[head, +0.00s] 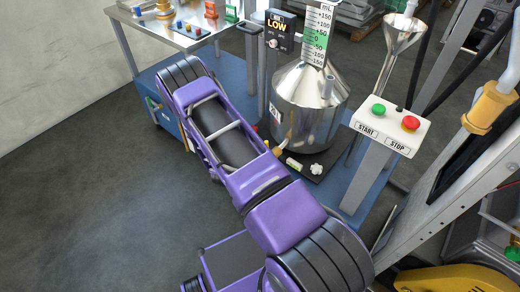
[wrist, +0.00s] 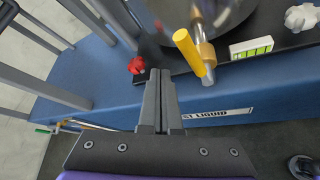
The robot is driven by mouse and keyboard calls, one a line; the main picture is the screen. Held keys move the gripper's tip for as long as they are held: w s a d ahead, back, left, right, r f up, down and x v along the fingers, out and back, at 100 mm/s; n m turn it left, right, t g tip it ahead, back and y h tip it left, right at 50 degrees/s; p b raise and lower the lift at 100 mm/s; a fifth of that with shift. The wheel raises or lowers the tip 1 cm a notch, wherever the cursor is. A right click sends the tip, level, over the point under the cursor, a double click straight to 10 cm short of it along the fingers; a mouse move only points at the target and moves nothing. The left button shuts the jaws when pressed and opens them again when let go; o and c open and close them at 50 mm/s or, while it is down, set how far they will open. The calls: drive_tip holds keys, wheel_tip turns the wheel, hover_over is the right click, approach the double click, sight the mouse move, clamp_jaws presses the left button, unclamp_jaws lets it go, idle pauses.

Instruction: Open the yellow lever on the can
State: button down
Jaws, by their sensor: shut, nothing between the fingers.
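The shiny metal can (head: 305,105) stands on a dark plate in the head view, and the bottom of the can (wrist: 232,14) shows at the top of the wrist view. The yellow lever (wrist: 189,52) sits on a brass-coloured valve (wrist: 206,50) at the can's base and slants down to the right. My gripper (wrist: 160,78) is shut and empty. In the wrist view its fingertips are left of the lever, with a visible gap between them. In the head view my purple arm hides the gripper.
A red knob (wrist: 137,65) is just left of my fingertips, and a green-lit level (wrist: 251,47) and a white knob (wrist: 301,17) are to the right. A START/STOP panel (head: 391,127) stands right of the can. Open floor (head: 90,180) lies left.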

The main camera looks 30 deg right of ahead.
drive_tip(key=s+a+p, duration=0.1)
drive_tip(key=s+a, duration=0.6)
drive_tip(key=shift+r, duration=0.2)
drive_tip(key=shift+w, duration=0.1)
